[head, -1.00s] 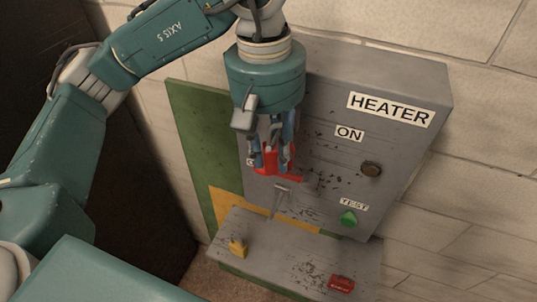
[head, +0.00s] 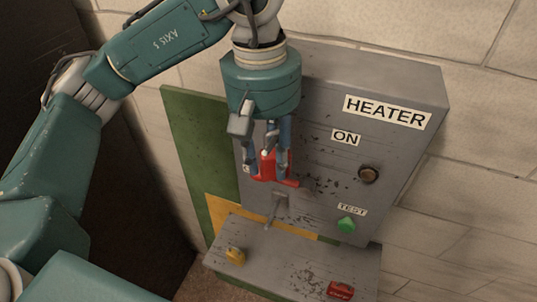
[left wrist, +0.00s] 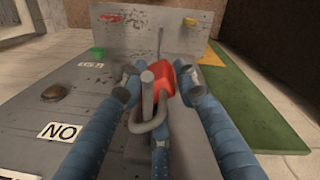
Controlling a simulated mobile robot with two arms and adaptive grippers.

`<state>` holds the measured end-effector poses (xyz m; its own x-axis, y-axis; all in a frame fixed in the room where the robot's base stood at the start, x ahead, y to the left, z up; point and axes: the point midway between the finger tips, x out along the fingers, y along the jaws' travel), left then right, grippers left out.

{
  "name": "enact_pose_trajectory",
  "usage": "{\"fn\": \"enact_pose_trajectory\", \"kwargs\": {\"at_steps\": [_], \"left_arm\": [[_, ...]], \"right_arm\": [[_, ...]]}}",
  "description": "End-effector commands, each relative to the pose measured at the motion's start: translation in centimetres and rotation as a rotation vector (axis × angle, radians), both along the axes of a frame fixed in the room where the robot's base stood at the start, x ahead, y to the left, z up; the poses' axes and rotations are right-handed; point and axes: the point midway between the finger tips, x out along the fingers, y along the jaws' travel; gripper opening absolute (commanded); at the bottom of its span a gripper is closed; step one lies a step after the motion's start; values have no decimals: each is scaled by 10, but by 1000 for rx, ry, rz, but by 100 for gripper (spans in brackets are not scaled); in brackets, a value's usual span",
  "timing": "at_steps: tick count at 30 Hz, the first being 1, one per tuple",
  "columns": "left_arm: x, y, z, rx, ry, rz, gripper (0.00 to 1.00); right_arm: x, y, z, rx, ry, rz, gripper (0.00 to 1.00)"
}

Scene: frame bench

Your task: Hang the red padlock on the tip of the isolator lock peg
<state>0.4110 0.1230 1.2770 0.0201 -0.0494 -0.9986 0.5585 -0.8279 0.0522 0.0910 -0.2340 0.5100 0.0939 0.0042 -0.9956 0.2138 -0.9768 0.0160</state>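The red padlock (left wrist: 186,82) is between my left gripper's fingers, with its grey shackle (left wrist: 150,125) towards the wrist camera; one shackle leg stands free. Red also shows between the fingers in the head view (head: 267,166). My left gripper (head: 268,172) points down before the heater panel and appears shut on the padlock. The thin grey isolator lock peg (head: 279,206) sticks out just below the red part; it also shows beyond the padlock in the left wrist view (left wrist: 160,40). The padlock and peg look apart. Fingers hide part of the padlock. My right gripper is not in view.
The grey heater panel (head: 330,95) carries a dark knob (head: 369,174) and a green button (head: 346,224) to the right. On the shelf (head: 290,262) below lie a yellow item (head: 236,256) and a red item (head: 340,290). A green board (head: 190,140) stands behind, left.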

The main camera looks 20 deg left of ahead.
Motion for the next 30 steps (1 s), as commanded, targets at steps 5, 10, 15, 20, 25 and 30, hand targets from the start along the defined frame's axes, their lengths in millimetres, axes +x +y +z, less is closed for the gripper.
{"fn": "enact_pose_trajectory", "kwargs": {"at_steps": [5,10,15,20,25,30], "left_arm": [[4,0,2,-2,-11,8,48],[4,0,3,-3,-13,11,48],[5,0,3,-4,-13,12,48],[5,1,12,-5,-17,13,48],[3,2,43,-5,-21,13,48],[-1,4,79,-4,-18,11,48]], "right_arm": [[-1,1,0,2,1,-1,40],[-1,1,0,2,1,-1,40],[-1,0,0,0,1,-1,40],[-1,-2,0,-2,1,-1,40],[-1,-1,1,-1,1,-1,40],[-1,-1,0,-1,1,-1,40]]}}
